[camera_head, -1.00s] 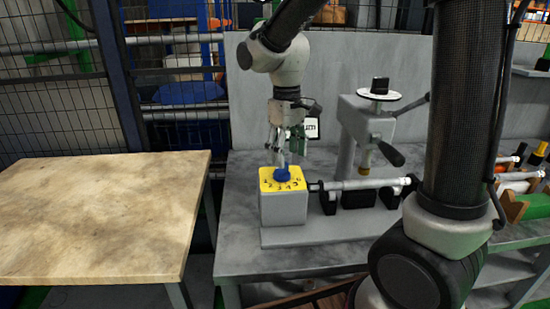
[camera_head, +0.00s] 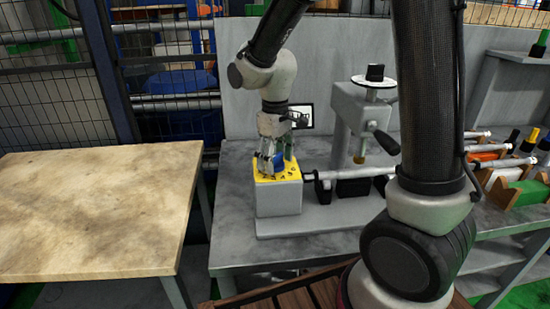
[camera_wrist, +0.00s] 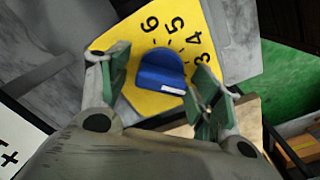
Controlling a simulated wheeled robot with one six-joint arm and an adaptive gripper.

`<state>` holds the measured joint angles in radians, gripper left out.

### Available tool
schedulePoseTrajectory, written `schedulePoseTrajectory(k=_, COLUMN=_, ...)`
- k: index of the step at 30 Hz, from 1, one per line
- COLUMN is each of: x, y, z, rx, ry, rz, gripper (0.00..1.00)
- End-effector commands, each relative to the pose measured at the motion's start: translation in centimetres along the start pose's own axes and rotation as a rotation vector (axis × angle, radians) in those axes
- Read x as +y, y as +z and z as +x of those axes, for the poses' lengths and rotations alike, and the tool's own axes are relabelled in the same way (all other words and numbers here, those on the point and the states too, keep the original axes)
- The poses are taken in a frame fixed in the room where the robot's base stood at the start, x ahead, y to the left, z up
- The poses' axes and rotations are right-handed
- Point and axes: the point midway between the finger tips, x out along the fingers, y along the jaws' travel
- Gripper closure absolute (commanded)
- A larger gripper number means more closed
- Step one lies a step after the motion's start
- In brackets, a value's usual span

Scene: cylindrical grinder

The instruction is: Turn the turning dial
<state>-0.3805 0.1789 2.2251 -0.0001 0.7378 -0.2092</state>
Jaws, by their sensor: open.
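The turning dial is a blue knob (camera_wrist: 162,71) with a white mark, on a yellow numbered plate (camera_wrist: 225,45). The white mark lies toward the lower right in the wrist view, and the numbers 3 to 6 show. In the head view the yellow plate (camera_head: 289,176) tops a grey block (camera_head: 279,198), and my gripper mostly hides the knob. My gripper (camera_wrist: 160,88) is open, with one green-padded finger on each side of the knob. It also shows in the head view (camera_head: 271,165), pointing down just over the plate. I cannot tell whether the fingers touch the knob.
The grinder (camera_head: 362,125) with a side lever and a horizontal shaft (camera_head: 355,173) stands right of the block. A grey bench (camera_head: 235,215) carries both. A bare wooden table (camera_head: 90,215) is at the left. Bottles and coloured blocks (camera_head: 515,195) stand at the right.

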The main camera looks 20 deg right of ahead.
Motion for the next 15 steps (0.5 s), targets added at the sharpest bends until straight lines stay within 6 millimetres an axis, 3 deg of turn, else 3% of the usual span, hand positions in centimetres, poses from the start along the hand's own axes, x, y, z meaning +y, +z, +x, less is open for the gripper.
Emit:
schedulePoseTrajectory(k=2, x=0.0, y=0.0, z=-0.02, rx=0.0, ry=0.0, rz=0.0, gripper=0.36)
schedulePoseTrajectory(k=9, x=0.0, y=-0.01, z=-0.04, rx=0.0, ry=0.0, rz=0.0, gripper=0.78)
schedulePoseTrajectory(k=15, x=0.0, y=-0.01, z=-0.05, rx=0.0, ry=0.0, rz=-0.005, gripper=0.8)
